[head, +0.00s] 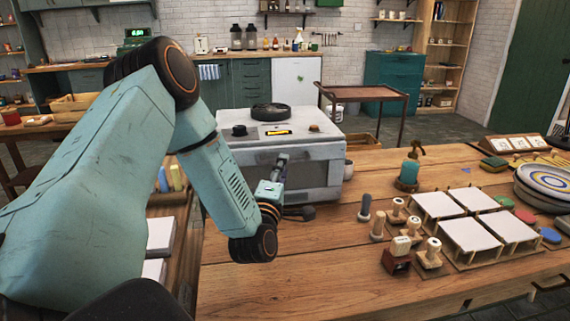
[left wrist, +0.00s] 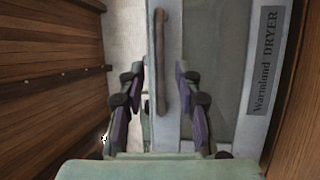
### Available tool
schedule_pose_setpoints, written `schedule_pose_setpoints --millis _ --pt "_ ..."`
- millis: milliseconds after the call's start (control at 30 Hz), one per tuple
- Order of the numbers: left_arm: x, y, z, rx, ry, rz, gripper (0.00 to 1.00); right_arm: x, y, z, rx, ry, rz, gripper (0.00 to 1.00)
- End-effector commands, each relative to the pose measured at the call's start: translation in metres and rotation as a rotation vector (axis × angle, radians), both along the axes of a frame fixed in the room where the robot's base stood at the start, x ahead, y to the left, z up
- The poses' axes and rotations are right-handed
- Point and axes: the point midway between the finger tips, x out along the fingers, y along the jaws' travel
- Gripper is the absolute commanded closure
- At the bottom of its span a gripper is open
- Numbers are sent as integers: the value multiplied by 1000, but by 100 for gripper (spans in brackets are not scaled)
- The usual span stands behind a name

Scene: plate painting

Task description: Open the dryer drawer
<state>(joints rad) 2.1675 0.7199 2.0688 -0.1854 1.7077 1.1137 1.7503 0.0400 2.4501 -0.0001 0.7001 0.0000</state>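The dryer (head: 316,176) is a pale box on the wooden table, with dark controls on its top. Its front faces me in the head view and is partly hidden by my left arm. In the left wrist view its front panel (left wrist: 222,70) carries the label "Warmlund DRYER", and a brown bar handle (left wrist: 161,60) shows. My left gripper (head: 280,170) is at the dryer's front. In the left wrist view the left gripper (left wrist: 162,108) is open, its purple-padded fingers apart on either side of the handle's line. I see no clear drawer gap. My right gripper is out of view.
Wooden stamps (head: 398,210), white tiles on stands (head: 470,235) and stacked plates (head: 545,183) stand on the table's right part. A dark rounded object (head: 300,212) lies below the dryer's front. The table's front middle (head: 310,265) is clear.

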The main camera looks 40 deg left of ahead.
Motion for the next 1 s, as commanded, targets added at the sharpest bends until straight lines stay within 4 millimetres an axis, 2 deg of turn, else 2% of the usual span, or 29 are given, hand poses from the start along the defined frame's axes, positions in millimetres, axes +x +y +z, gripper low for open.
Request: schedule_pose_setpoints --millis 100,233,600,1000 --pt "16 8 3 2 -2 1 66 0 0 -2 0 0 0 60" --pt "27 15 5 2 -1 1 66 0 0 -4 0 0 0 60" --pt "33 18 7 0 0 0 66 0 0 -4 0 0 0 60" --pt "32 17 6 0 1 0 99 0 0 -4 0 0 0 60"
